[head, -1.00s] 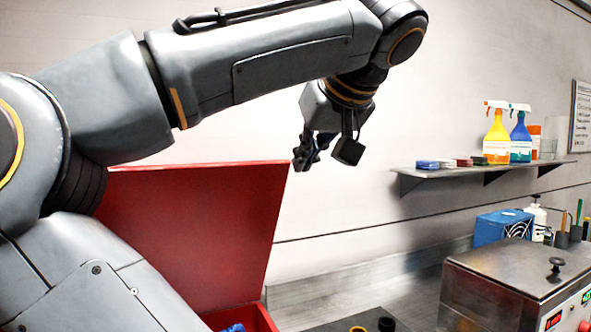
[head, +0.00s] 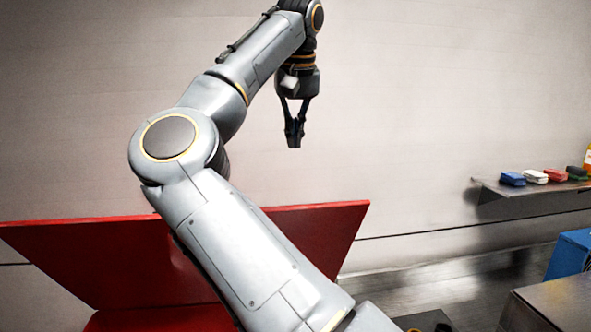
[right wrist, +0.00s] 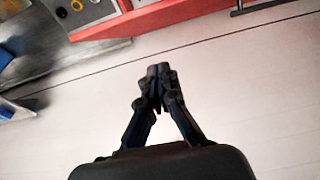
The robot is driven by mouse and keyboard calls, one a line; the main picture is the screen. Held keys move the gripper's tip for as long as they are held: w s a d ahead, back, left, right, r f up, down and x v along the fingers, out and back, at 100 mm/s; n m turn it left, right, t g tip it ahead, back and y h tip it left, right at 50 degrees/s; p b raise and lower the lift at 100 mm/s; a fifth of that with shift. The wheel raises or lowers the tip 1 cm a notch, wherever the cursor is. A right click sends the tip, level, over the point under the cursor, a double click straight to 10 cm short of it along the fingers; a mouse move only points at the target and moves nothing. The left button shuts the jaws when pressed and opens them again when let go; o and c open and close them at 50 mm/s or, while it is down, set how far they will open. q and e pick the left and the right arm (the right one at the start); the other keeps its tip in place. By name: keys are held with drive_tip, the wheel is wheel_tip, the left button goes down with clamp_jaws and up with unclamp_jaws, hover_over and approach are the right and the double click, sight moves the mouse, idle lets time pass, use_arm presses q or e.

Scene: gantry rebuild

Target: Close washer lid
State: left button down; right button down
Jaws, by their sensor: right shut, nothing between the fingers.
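The washer's red lid (head: 320,235) stands raised and tilted back, behind my right arm in the head view. The red washer body (head: 150,320) shows below it at the bottom edge; its inside is mostly hidden. My right gripper (head: 294,137) points down with its fingers together and empty. It appears above the lid's top edge in the picture, near the right end, and apart from it. In the right wrist view the shut fingers (right wrist: 158,85) are in front of bare wall, with a red edge (right wrist: 170,14) at the top. My left gripper is not in view.
A wall shelf (head: 530,190) with several small coloured blocks is at the right. A blue box (head: 570,255) and a metal unit (head: 560,303) stand on the grey counter (head: 400,285). The wall around my right gripper is clear.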

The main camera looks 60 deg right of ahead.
drive_tip(key=p, duration=0.3)
hover_over(295, 207)
drive_tip(key=w+d, duration=0.3)
drive_tip(key=d, duration=0.1)
wheel_tip(295, 207, down, 9)
drive_tip(key=shift+s+a+f+p, duration=0.75)
drive_tip(key=shift+s+a+f, duration=0.25)
drive_tip(key=shift+a, duration=0.1)
drive_tip(key=shift+s+a+f, duration=0.15)
drive_tip(key=shift+s+a, duration=0.1)
drive_tip(key=shift+a, duration=0.1)
drive_tip(key=shift+d+f, duration=0.1)
drive_tip(key=shift+w, duration=0.1)
drive_tip(key=shift+f, duration=0.1)
